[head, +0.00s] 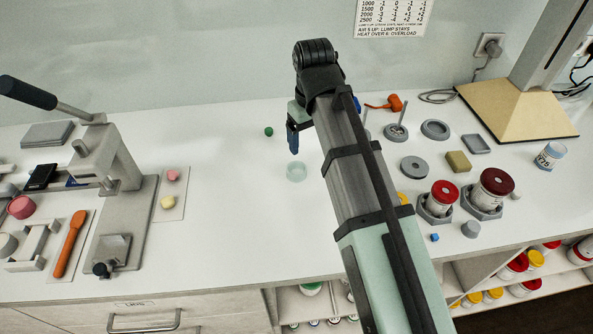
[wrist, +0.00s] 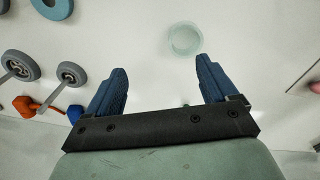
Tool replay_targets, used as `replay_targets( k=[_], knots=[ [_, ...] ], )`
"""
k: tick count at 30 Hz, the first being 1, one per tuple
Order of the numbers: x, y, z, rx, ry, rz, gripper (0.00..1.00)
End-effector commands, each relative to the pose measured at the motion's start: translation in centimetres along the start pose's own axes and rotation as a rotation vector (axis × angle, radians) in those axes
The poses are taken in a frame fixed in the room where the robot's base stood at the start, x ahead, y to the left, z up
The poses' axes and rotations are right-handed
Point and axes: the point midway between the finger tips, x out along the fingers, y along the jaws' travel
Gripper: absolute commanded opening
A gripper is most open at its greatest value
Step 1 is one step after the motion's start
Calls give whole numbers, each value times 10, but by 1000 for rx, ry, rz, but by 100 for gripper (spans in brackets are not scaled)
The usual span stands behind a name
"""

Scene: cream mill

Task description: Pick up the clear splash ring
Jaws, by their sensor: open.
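The clear splash ring (head: 296,171) lies flat on the white bench in the head view, a short way below my gripper in the picture. My gripper (head: 293,142) is above the bench, with its blue fingers pointing down. The wrist view shows the ring (wrist: 185,40) beyond the fingertips, nearer the right finger. The two blue fingers of my gripper (wrist: 160,75) are spread apart with nothing between them. The ring is apart from both fingers.
A small green ball (head: 269,131) lies left of my gripper. A lever press (head: 110,180) stands at the left. Grey rings, an orange mallet (head: 385,104) and red-lidded jars (head: 440,197) are to the right. The bench around the ring is clear.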

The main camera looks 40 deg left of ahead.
Motion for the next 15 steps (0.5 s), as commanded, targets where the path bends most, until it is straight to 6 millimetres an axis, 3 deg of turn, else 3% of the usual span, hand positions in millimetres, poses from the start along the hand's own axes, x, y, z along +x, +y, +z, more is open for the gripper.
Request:
replay_targets(
  k=[3,6,15],
  knots=[
    [0,-26,0,-50,-12,-15,86],
    [0,-35,0,-71,-17,-21,86],
    [20,-39,1,-78,-20,-24,86]
  ],
)
